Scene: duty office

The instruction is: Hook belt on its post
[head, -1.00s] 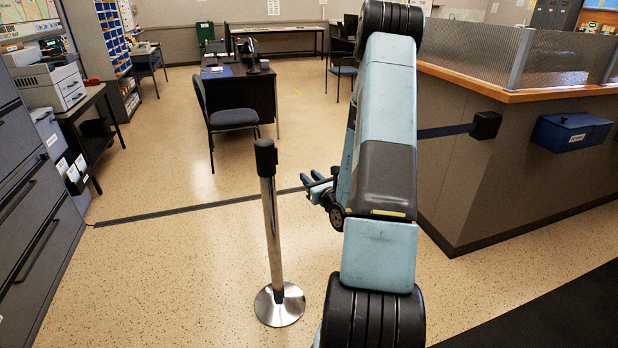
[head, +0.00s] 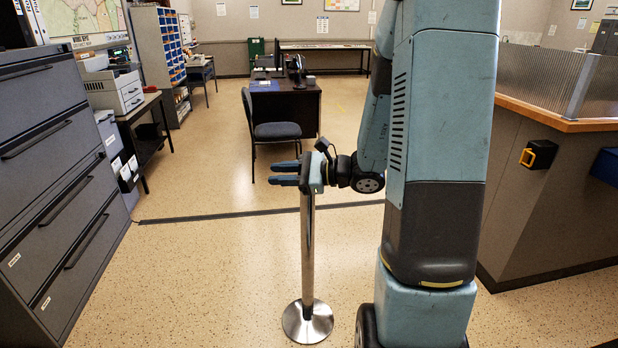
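The post (head: 308,250) stands upright on its round steel base in the middle of the head view. Its top is hidden behind my gripper (head: 285,173). My gripper is at the height of the post's top, with its fingers pointing left past it. The two fingers show a narrow gap with nothing visible between their tips. I cannot tell whether they touch the post. A black box with a yellow-edged face (head: 538,154) is on the counter's side at the right. No stretched belt shows between this box and my arm.
The counter (head: 540,205) stands to the right and a grey drawer cabinet (head: 60,180) to the left. A chair (head: 275,131) and a desk (head: 300,105) stand behind the post. A dark strip (head: 230,215) crosses the floor. The floor around the post's base is clear.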

